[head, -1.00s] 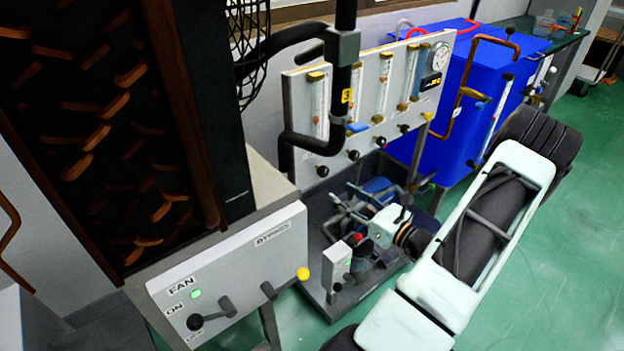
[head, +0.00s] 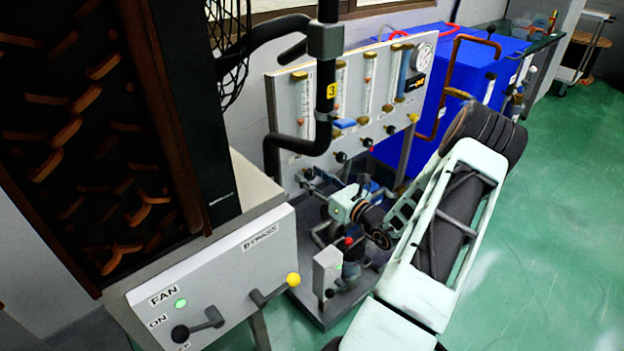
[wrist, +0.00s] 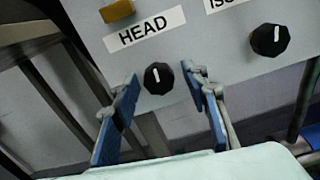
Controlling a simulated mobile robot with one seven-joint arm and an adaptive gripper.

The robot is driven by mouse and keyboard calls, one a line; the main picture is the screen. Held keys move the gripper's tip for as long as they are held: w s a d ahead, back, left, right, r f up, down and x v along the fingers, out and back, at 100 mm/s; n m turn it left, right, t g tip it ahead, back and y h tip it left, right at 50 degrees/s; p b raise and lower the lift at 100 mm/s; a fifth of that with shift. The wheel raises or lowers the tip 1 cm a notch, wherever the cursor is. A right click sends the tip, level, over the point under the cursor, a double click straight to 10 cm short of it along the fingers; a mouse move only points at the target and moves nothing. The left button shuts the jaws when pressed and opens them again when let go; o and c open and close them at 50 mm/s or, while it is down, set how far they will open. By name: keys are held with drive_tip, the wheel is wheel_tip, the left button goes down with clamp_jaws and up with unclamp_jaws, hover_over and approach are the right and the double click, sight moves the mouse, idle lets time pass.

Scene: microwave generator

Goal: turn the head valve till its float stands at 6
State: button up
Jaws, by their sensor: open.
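The head valve is a black round knob (wrist: 158,78) with a white pointer line, under the HEAD label (wrist: 145,29) in the wrist view. The pointer stands nearly upright. My gripper (wrist: 160,86) is open, with one blue-padded finger left of the knob and one right of it. Gaps show on both sides; I cannot tell how deep the knob sits between the fingers. In the head view, the panel (head: 290,118) carries several upright flow tubes. I cannot make out which tube is the head one, or its float's reading. My gripper's fingers are not clear in that view.
A second black knob (wrist: 270,40) is to the right of the head valve. A brass block (wrist: 117,10) sits above the HEAD label. A black pipe (head: 326,95) runs in front of the panel. A FAN and BYPASS box (head: 225,275) stands at the lower left.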

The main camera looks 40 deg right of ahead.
clamp_jaws()
drive_tip(key=shift+d+n, duration=0.1)
drive_tip(key=shift+n, duration=2.3)
unclamp_jaws()
drive_tip(key=shift+s, duration=0.1)
drive_tip(key=s, duration=1.1)
drive_tip(key=shift+s+d, duration=0.4)
drive_tip(key=shift+d, duration=0.05)
